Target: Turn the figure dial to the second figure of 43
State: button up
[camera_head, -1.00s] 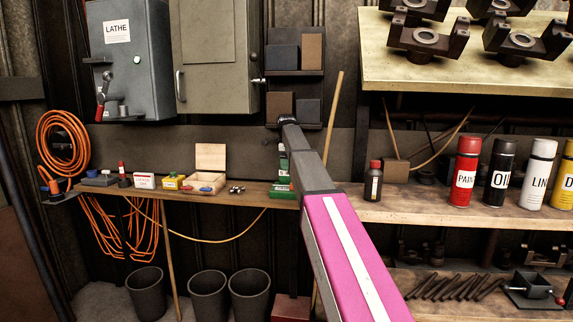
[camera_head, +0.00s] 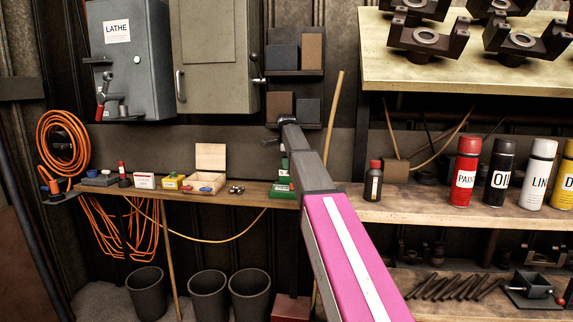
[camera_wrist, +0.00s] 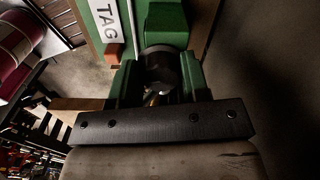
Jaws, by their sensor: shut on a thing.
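The green machine with a white "TAG" label (camera_wrist: 106,20) shows at the top of the wrist view. A dark round dial (camera_wrist: 158,62) sits at its near side, between green parts. My gripper (camera_wrist: 160,84) is at the dial and shut on it; its dark bolted body covers the lower part, and the finger contact is in shadow. No figures can be read on the dial. In the head view, my arm hides most of the green machine (camera_head: 283,185) on the bench, and the gripper's fingers cannot be seen.
The wooden bench (camera_head: 250,194) carries small boxes and an open wooden box (camera_head: 207,183) to the left. A small dark bottle with a red cap (camera_head: 373,182) and several large cans (camera_head: 500,170) stand to the right. A grey cabinet (camera_head: 212,60) hangs behind.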

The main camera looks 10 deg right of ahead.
jog(key=n, duration=0.4)
jog(key=shift+s, duration=0.1)
jog(key=shift+n, duration=1.8)
jog(key=o, duration=0.9)
jog(key=shift+r, duration=0.1)
notch_tip(320, 180, up, 11)
jog(key=shift+f, duration=0.15)
